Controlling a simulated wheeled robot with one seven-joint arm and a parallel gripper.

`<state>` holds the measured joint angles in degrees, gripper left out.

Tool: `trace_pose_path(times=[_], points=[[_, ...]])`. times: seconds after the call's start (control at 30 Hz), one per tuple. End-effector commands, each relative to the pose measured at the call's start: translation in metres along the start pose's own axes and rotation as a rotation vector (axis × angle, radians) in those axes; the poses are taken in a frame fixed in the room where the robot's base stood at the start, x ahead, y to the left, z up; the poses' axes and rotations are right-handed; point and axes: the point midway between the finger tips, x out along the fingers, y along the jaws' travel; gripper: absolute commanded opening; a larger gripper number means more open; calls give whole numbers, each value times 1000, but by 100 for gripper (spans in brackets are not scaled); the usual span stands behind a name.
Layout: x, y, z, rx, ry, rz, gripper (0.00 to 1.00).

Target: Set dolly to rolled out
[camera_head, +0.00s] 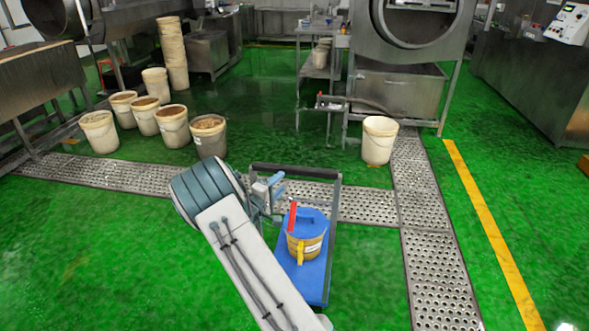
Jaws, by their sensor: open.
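The dolly (316,286) is a blue flat platform with a grey frame and a dark push handle across its far end. It stands on the green floor just right of my arm, close to a metal floor grate. A yellowish tub with a blue lid (307,240) sits on it. My gripper (278,188) is beside the left end of the dolly's handle and is open. I cannot tell whether it touches the handle. My arm hides the left part of the dolly.
Several buckets (146,115) stand at the left by a steel trough. A white bucket (379,140) stands near the drum machine (398,90). Perforated floor grates (425,230) run across and down the right. A yellow line (489,230) marks the floor. Green floor is clear at front left and right.

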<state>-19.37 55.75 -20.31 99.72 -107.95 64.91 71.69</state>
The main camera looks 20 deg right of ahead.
Motion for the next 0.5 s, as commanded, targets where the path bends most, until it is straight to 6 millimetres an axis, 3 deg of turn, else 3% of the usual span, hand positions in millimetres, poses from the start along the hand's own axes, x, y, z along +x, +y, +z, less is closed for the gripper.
trace_pose_path(times=[0.2, 0.5], points=[[49, 2, 2, -1, -4, 1, 47], [90, 1, 1, -1, -3, -2, 47]])
